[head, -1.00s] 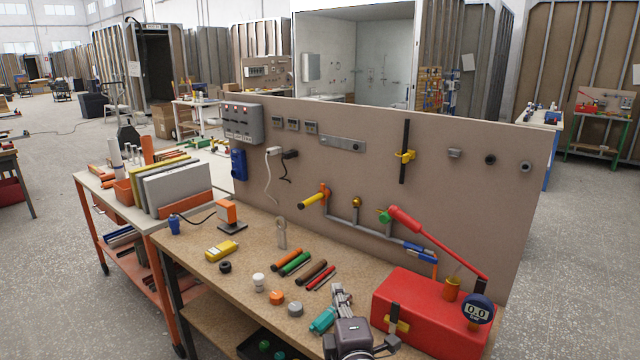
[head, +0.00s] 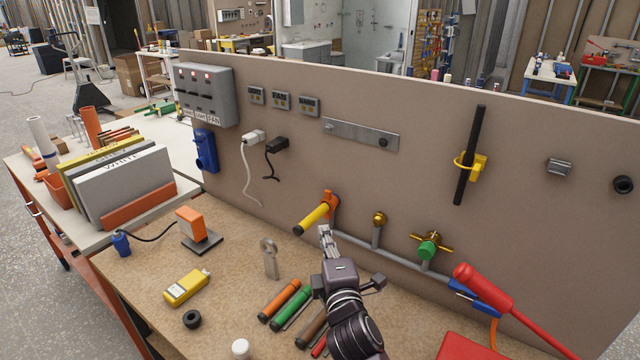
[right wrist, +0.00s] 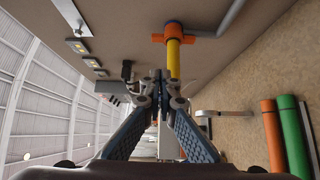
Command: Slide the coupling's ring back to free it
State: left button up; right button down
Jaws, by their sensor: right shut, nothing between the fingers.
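In the right wrist view the shut fingertips (right wrist: 162,78) appear close to the yellow handle (right wrist: 174,60); contact cannot be told. The fitting is not in that view. My left gripper is not in view.
A green valve (head: 428,249) and a brass knob (head: 379,219) stand on the pipe (head: 385,255). Orange and green tubes (head: 292,308), a grey ring-topped stand (head: 270,260) and a yellow meter (head: 186,287) occupy the bench. The red pump box (head: 470,347) is at lower right.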

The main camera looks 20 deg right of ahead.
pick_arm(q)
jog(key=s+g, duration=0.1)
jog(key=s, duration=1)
pick_arm(e)
jog(key=r, duration=0.2)
jog(key=p, duration=0.2)
send_near(330, 195)
jog(key=w+a, duration=0.4)
jog(key=shift+w+f, duration=0.15)
jog(key=shift+w, duration=0.1)
jog(key=w+d+p, duration=0.1)
jog(key=w+d, duration=0.1)
jog(key=d, duration=0.1)
jog(key=shift+w+p, duration=0.25)
jog(key=shift+p, duration=0.05)
jog(key=shift+w+d, duration=0.15)
jog(key=shift+d, duration=0.05)
jog(key=shift+w+d, duration=0.25)
jog(key=shift+d, duration=0.05)
jog(key=shift+w+d, duration=0.3)
jog(key=shift+d, duration=0.15)
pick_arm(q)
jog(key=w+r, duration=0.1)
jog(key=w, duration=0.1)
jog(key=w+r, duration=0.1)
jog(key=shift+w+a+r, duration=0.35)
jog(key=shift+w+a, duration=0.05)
